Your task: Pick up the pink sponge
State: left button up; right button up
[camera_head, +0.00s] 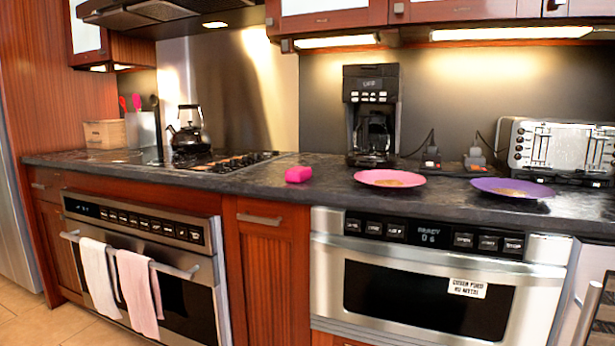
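The pink sponge (299,174) lies on the dark stone counter (268,199), between the cooktop and the pink plate. It is a small bright block, apart from the things around it, and nothing covers it. Neither of my grippers shows in the head view.
A pink plate (389,179) and a purple plate (511,188) sit right of the sponge. A black coffee maker (371,115) and a toaster (556,146) stand behind. The cooktop (222,163) with a kettle (188,130) is left. Counter in front of the sponge is clear.

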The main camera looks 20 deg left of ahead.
aim_at(299, 174)
jog(key=i+j+z, duration=0.3)
jog(key=i+j, duration=0.5)
